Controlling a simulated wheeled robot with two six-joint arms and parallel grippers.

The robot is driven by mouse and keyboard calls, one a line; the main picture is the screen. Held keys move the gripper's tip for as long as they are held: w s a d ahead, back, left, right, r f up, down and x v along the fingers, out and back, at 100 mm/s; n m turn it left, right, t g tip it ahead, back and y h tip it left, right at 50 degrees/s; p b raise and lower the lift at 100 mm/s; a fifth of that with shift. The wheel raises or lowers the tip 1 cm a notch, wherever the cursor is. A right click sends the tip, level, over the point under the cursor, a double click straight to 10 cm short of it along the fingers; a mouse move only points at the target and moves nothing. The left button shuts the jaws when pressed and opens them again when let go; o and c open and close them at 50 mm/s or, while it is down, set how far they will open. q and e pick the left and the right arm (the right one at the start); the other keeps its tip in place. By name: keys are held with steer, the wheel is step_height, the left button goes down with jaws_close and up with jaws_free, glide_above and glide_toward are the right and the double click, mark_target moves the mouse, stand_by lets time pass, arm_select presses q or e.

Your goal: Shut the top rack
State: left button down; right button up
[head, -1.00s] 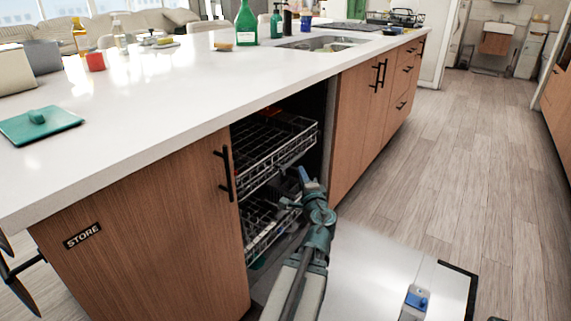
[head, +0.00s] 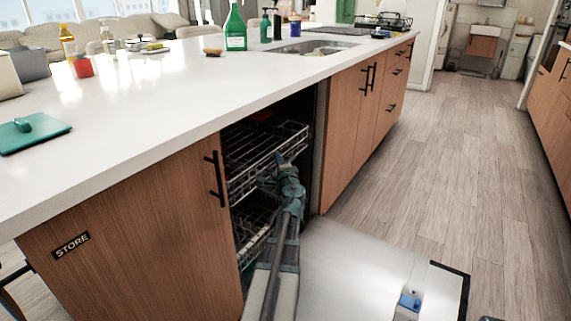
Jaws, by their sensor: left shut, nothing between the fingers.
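The top rack (head: 293,142) is a wire dishwasher rack, partly slid out of the dark opening under the white counter. The lower rack (head: 250,228) shows below it, partly hidden by my left arm. My left gripper (head: 276,166) is shut and empty, in front of the top rack's front side. It overlaps the rack in the head view, and I cannot tell if it touches. The dishwasher door (head: 345,270) lies folded down, its pale inner face up.
Wooden cabinet fronts with black handles flank the opening: the STORE cabinet (head: 130,245) at left and others (head: 345,135) at right. The counter (head: 130,105) overhangs above. The wood floor (head: 455,180) at right is clear.

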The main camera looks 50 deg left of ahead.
arm_select(q)
steer(key=shift+a, duration=0.35)
steer(key=shift+s, duration=0.1)
steer(key=a, duration=0.2)
steer(key=s+a, duration=0.1)
steer(key=a, duration=0.1)
steer(key=shift+a, duration=0.4)
arm_select(e)
steer(key=shift+d, duration=0.1)
arm_select(q)
steer(key=d, duration=0.4)
steer(key=shift+w, duration=0.35)
glide_toward(266, 158)
steer(key=w+d, duration=0.2)
steer(key=shift+w+d, duration=0.1)
steer(key=shift+w, duration=0.25)
arm_select(e)
steer(key=shift+w+d, duration=0.15)
steer(key=shift+d, duration=0.1)
